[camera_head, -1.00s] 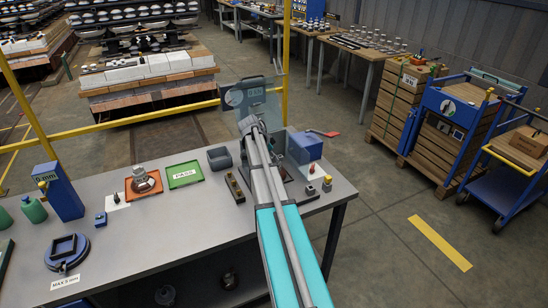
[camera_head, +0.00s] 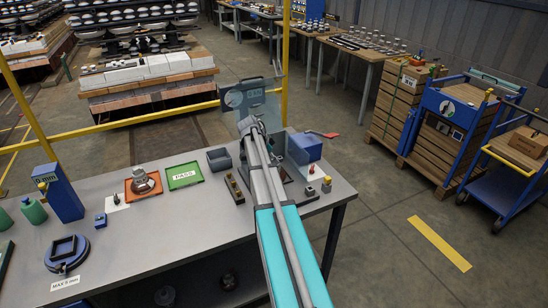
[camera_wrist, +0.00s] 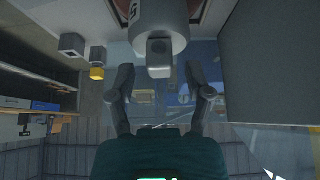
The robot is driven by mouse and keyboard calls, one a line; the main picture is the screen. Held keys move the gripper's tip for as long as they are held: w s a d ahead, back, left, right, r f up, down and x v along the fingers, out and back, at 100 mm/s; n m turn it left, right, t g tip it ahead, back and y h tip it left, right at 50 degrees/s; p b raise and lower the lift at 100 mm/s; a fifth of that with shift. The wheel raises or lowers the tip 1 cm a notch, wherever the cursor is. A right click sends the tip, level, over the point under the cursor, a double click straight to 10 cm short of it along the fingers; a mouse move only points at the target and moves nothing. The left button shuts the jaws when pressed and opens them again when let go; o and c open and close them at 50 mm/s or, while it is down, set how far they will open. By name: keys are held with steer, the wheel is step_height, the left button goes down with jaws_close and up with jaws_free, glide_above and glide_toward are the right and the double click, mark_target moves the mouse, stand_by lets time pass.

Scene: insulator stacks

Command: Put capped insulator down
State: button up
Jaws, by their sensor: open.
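A grey metal cylinder (camera_wrist: 158,28) with a narrower blocky nose, apparently the cap of the capped insulator, fills the top middle of the wrist view. A reddish surface (camera_wrist: 204,9) shows behind it. My gripper (camera_wrist: 162,92) is open, its two dark fingers spread with a gap between them. The nose lies just beyond the fingertips, apart from both fingers. In the head view my arm hides the gripper's fingers and most of the spot beneath it.
The green PASS tray (camera_head: 184,175) and a dark open bin (camera_head: 219,159) lie left of my arm. A blue box (camera_head: 304,149) stands close on the right, with a yellow-topped block (camera_head: 327,184) near the bench edge. A large dark panel (camera_wrist: 270,70) stands right in the wrist view.

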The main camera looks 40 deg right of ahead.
steer(key=p+v, duration=1)
steer(key=v, duration=0.1)
steer(key=shift+a+r, duration=0.2)
steer(key=shift+r, duration=0.15)
stand_by(0.8)
steer(key=s+a+n+y, duration=0.2)
steer(key=s+a+n, duration=0.4)
steer(key=a, duration=0.6)
steer(key=s+a+f+n+t+y, duration=0.1)
steer(key=s+a+n, duration=0.5)
steer(key=a, duration=0.6)
steer(key=s+a+f+n+y, duration=0.1)
steer(key=s+a+n, duration=0.5)
steer(key=a, duration=0.7)
steer(key=n+y, duration=0.1)
steer(key=n, duration=0.1)
steer(key=shift+f+n+y, duration=0.25)
steer(key=shift+n+y, duration=0.05)
steer(key=shift+y, duration=0.1)
steer(key=shift+s, duration=0.1)
steer(key=shift+c, duration=0.6)
